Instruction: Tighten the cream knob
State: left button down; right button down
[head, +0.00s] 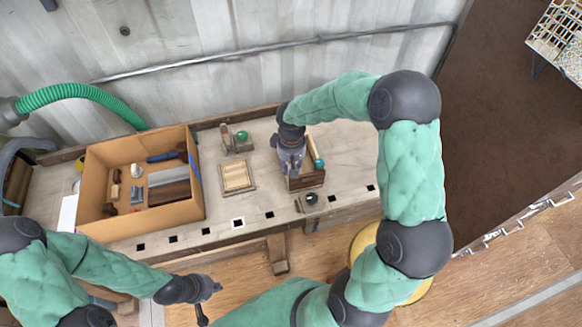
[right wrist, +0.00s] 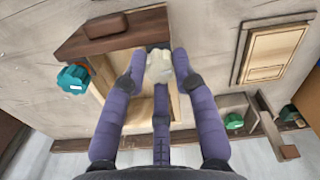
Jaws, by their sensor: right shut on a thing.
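The cream knob (right wrist: 159,66) shows in the right wrist view, between the fingertips of my right gripper (right wrist: 160,72). The fingers are closed around its sides. The knob sits at a wooden block fixture (right wrist: 125,32) with a dark brown top part. In the head view, my right gripper (head: 290,165) reaches down over this fixture (head: 307,181) and hides the cream knob. A teal knob (right wrist: 73,78) is on another side of the fixture; it also shows in the head view (head: 319,163). My left gripper (head: 208,300) is empty, its fingers apart, low in front of the bench.
A cardboard box (head: 202,208) with several tools stands on the bench at left. A small dark round item (head: 311,198) sits near the front edge.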

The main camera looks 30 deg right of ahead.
jog(key=m+b, duration=0.1)
jog(key=m, duration=0.3)
jog(key=shift+d+m, duration=0.15)
jog(key=shift+m, duration=0.25)
jog(key=shift+r, duration=0.1)
jog(key=c, duration=1)
grip_release()
jog(key=shift+o, duration=0.2)
notch_tip(320, 180, up, 12)
